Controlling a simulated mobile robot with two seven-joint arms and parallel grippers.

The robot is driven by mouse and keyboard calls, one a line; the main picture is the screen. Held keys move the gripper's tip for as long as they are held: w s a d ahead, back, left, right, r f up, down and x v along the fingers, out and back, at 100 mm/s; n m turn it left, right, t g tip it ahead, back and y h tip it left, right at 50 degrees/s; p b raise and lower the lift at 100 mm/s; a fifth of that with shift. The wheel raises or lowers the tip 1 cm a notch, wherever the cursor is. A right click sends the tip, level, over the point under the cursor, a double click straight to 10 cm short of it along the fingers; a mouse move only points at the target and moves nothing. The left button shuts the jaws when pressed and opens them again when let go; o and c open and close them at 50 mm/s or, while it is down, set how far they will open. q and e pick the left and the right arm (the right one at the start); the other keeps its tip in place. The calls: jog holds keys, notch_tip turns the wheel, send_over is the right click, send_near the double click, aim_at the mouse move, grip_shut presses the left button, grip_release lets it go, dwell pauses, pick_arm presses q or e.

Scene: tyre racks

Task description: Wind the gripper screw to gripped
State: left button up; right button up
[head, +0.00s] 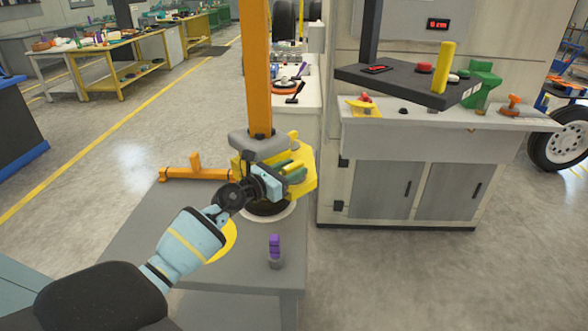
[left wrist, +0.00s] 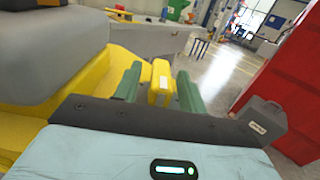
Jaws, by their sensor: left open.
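The gripper device is a yellow body (head: 306,150) under a grey head on a tall orange post (head: 256,70). A small yellow block, which looks like the handle of the gripper screw (left wrist: 160,84), stands out from it. My left gripper (head: 291,170) is at the front of this device. In the left wrist view its two green fingers (left wrist: 153,86) stand on either side of the yellow block, with visible gaps, so it is open and around the block. The screw's thread is hidden. My right gripper is in neither view.
A cabinet (head: 400,185) with a black control panel stands at the right. A red cabinet (left wrist: 290,85) shows in the left wrist view.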

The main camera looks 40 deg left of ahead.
pick_arm(q)
jog(key=shift+w+d, duration=0.1)
jog(key=shift+w, duration=0.3)
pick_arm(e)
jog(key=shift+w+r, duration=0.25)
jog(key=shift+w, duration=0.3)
pick_arm(q)
grip_shut()
jog(key=shift+f, duration=0.15)
jog(key=h+b, duration=0.1)
jog(key=b, duration=0.1)
jog(key=f+m+g+h+b, duration=0.1)
jog(key=b, duration=0.1)
jog(key=m+h+b, duration=0.1)
jog(key=b, duration=0.2)
jog(key=shift+r+m+g+h, duration=0.1)
jog(key=shift+m+g+h, duration=0.2)
jog(key=shift+h, duration=0.1)
jog(key=shift+r+m+h+b, duration=0.3)
jog(key=shift+h+b, duration=0.2)
jog(key=shift+b, duration=0.4)
jog(key=shift+r, duration=0.15)
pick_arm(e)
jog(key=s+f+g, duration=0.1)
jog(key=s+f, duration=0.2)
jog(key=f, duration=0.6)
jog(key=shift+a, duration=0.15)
